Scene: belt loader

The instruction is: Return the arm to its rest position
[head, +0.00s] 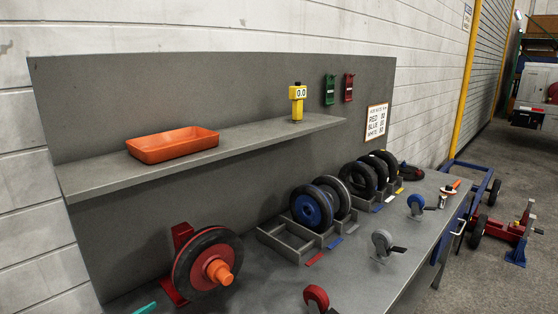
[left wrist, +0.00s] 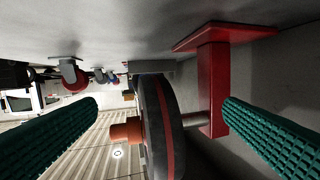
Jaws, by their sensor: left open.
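My left gripper (left wrist: 159,104) is open and empty, its two green ribbed fingers wide apart in the left wrist view. In the head view only a teal fingertip (head: 146,308) shows at the bottom left edge; the rest of the arm is out of frame. A black-tyred wheel with a red rim and orange hub (head: 219,270) is mounted on a red stand (head: 182,234) at the near left of the bench. In the left wrist view the wheel (left wrist: 163,125) and red stand (left wrist: 212,85) appear beyond and between the fingers, with no contact visible. My right gripper is not in view.
A shelf (head: 110,177) holds an orange tray (head: 173,146) and a yellow gauge (head: 297,102). Grey racks (head: 285,240) hold several wheels. Casters stand along the bench's front, including a red one (head: 316,297) and a grey one (head: 382,242). A blue cart (head: 470,175) stands beyond.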

